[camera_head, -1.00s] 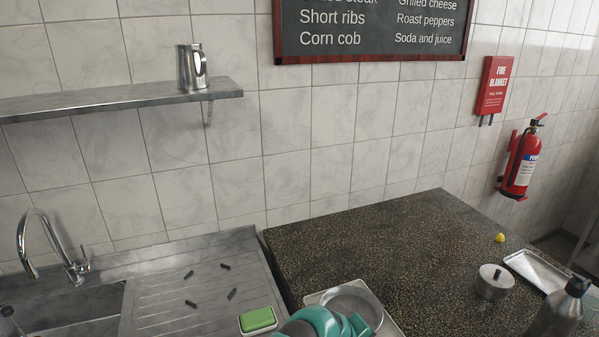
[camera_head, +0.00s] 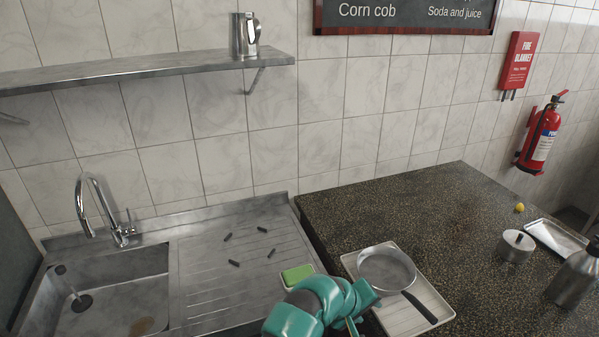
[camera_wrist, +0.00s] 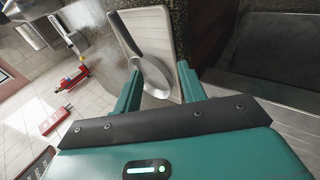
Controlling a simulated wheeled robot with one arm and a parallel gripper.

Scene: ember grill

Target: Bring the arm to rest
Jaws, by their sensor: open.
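My teal arm (camera_head: 318,304) reaches in from the bottom of the head view, in front of the counter's left edge. My gripper (camera_wrist: 159,70) is open in the wrist view, its two teal fingers apart with nothing gripped between them. Beyond the fingers is a grey frying pan (camera_wrist: 152,76), which also shows in the head view (camera_head: 386,267). The pan lies on a pale tray (camera_head: 437,299), its dark handle toward the lower right. In the head view the arm is just left of the pan and tray; I cannot tell the exact gap.
Left is a steel sink (camera_head: 105,290) with a tap (camera_head: 90,205). A green sponge (camera_head: 297,274) is beside my arm. A lidded pot (camera_head: 516,246), metal tray (camera_head: 555,238) and steel bottle (camera_head: 575,277) stand at right. A shelf (camera_head: 150,70) holds a steel jug (camera_head: 246,35). The counter's back middle is clear.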

